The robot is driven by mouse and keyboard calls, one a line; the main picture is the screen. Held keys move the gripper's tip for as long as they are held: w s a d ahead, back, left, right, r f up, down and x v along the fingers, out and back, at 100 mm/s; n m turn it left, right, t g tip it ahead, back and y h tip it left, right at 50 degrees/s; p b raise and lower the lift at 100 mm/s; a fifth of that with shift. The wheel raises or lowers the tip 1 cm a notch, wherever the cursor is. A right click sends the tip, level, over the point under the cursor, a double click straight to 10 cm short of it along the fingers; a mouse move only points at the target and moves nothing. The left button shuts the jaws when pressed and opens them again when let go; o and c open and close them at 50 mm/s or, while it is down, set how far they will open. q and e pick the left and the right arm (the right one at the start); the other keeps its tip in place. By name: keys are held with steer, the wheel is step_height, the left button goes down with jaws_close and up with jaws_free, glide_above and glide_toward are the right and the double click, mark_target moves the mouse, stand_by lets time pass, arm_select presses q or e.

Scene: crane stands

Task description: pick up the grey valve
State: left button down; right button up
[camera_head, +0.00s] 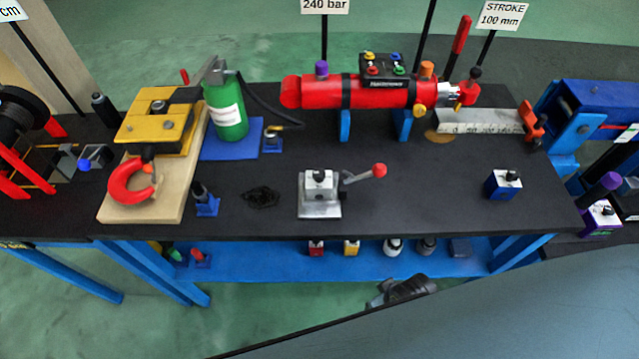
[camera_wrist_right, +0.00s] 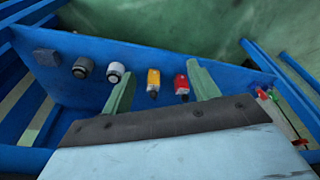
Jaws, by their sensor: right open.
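The grey valve (camera_head: 320,190) is a small block on a metal plate with a dark top knob. Its lever points right and ends in a red ball. It stands upright near the front middle of the black bench top in the head view. It does not show in the right wrist view. My right gripper (camera_wrist_right: 160,70) is open, with two pale green fingers apart and nothing clearly held between them. The lower shelf is beyond it in the wrist view. My left gripper is in neither view.
The black bench (camera_head: 420,205) carries a red cylinder (camera_head: 365,93), a green bottle (camera_head: 227,108), a yellow clamp with red hook (camera_head: 155,130), and a blue block (camera_head: 502,184) at right. Small fittings stand on the blue lower shelf (camera_head: 270,265). Bench top right of the valve is clear.

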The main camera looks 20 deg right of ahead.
steer(key=w+a+r+n+t, duration=0.1)
steer(key=w+r+n, duration=0.2)
steer(key=r, duration=1.4)
steer(key=n+t+h, duration=0.4)
steer(key=n+t, duration=0.5)
steer(key=n, duration=1.9)
glide_toward(319, 185)
steer(key=x, duration=0.4)
steer(key=b+x, duration=0.1)
steer(key=x, duration=0.1)
steer(key=shift+w+d+r, duration=0.15)
steer(key=shift+w+r, duration=0.1)
steer(key=shift+w, duration=0.15)
steer(key=x, duration=0.2)
steer(key=b+x, duration=0.1)
steer(key=x, duration=0.1)
steer(key=shift+f, duration=0.45)
steer(key=shift+w+d+f, duration=0.1)
steer(key=shift+w, duration=0.3)
